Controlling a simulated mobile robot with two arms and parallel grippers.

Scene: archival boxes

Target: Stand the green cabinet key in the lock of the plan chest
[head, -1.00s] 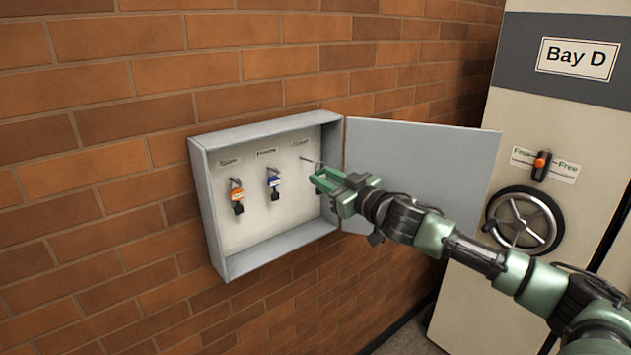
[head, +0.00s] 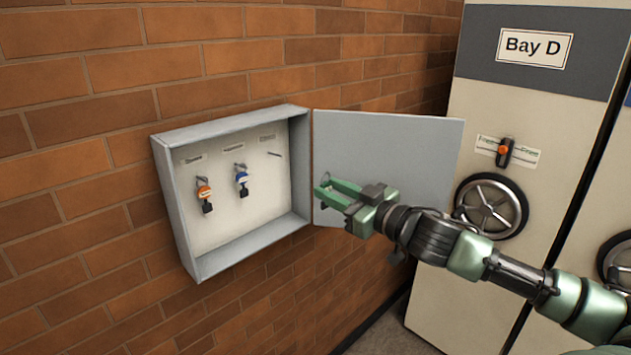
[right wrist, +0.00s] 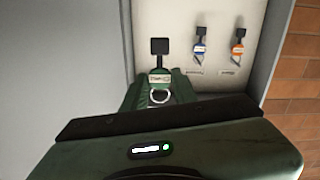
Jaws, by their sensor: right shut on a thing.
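My right gripper (head: 325,191) is in front of the open door of the wall key cabinet (head: 232,262), to the right of its hooks. In the right wrist view the gripper (right wrist: 160,82) is shut on the green cabinet key (right wrist: 160,47), which has a black square end, a green tag and a metal ring. The right-hand hook (head: 275,155) in the cabinet is bare. The plan chest and its lock are not in view, nor is my left gripper.
A key with an orange tag (head: 204,193) and one with a blue tag (head: 242,178) hang in the cabinet. The cabinet door (head: 400,145) stands open to the right. Beyond it is the Bay D shelving unit (head: 440,300) with a handwheel (head: 491,207).

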